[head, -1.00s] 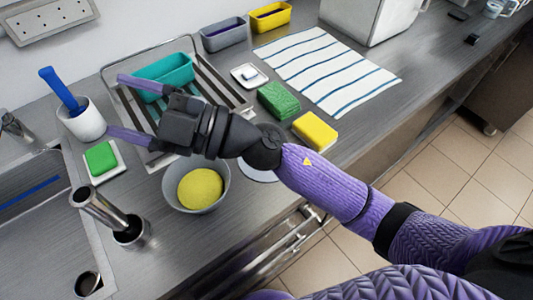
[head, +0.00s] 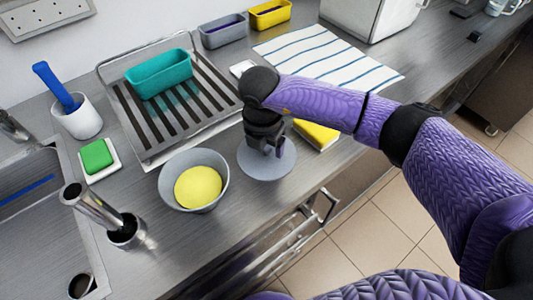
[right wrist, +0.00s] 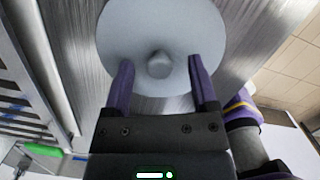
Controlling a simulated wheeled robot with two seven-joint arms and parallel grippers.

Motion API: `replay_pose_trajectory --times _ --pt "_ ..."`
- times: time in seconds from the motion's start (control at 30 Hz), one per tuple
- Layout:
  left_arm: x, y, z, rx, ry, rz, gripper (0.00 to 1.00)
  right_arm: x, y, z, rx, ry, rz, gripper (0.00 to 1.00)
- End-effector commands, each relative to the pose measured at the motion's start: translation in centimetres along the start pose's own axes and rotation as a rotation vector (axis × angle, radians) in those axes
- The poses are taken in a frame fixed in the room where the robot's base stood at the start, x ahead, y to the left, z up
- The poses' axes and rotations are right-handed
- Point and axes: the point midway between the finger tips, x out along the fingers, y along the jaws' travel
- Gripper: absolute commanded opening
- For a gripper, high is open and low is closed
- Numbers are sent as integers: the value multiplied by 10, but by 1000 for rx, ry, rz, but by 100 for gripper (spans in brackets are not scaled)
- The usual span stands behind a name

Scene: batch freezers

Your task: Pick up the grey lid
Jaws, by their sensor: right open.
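The grey lid (head: 267,165) is a flat round disc lying on the steel counter, right of the grey bowl. In the right wrist view the lid (right wrist: 130,40) shows with a round knob (right wrist: 160,65) at its middle. My right gripper (head: 267,152) points down over the lid. In the right wrist view my right gripper (right wrist: 160,85) is open, with one purple finger on each side of the knob. I cannot tell how high the fingertips are above the lid. My left gripper is not in view.
The grey bowl (head: 168,187) with a yellow round thing stands left of the lid. A yellow sponge (head: 316,134) lies close on the right. A drying rack (head: 150,115) with a teal tub (head: 160,74) is behind. The counter's front edge is near.

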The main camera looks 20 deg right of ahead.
Motion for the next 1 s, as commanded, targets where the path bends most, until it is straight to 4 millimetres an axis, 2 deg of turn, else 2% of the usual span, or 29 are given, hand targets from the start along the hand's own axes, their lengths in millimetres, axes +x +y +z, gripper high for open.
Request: replay_pose_trajectory --times 0.07,0.27,0.63,0.9,1.0 --pt "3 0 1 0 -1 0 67 9 0 -1 -1 2 -2 75" --pt "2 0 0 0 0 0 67 9 0 0 -3 1 1 75" --pt "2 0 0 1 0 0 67 9 0 -1 -3 2 1 0" --pt "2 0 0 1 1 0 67 9 0 -1 -3 2 1 0" --pt "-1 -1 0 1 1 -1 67 0 1 1 -2 1 3 0"
